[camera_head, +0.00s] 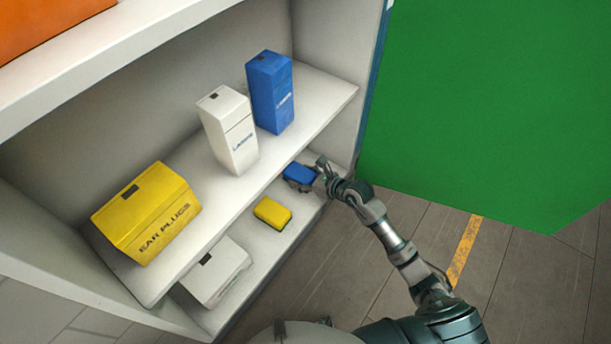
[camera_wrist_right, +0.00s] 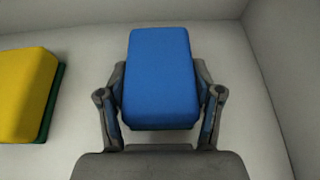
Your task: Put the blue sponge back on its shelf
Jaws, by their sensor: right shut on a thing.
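The blue sponge (camera_head: 299,173) is at the right end of the lower shelf (camera_head: 262,250) in the head view. My right gripper (camera_head: 312,178) reaches in from the right and is shut on the sponge. In the right wrist view the blue sponge (camera_wrist_right: 160,72) lies between the two fingers of my right gripper (camera_wrist_right: 160,110), one finger against each side. Whether the sponge rests on the shelf or is slightly above it I cannot tell. My left gripper is not in view.
A yellow sponge (camera_head: 272,213) lies left of the blue one; its green underside shows in the wrist view (camera_wrist_right: 25,92). A white box (camera_head: 216,272) is further left. The upper shelf (camera_head: 325,95) holds a yellow ear plugs box (camera_head: 146,213), a white carton (camera_head: 229,131) and a blue carton (camera_head: 271,92).

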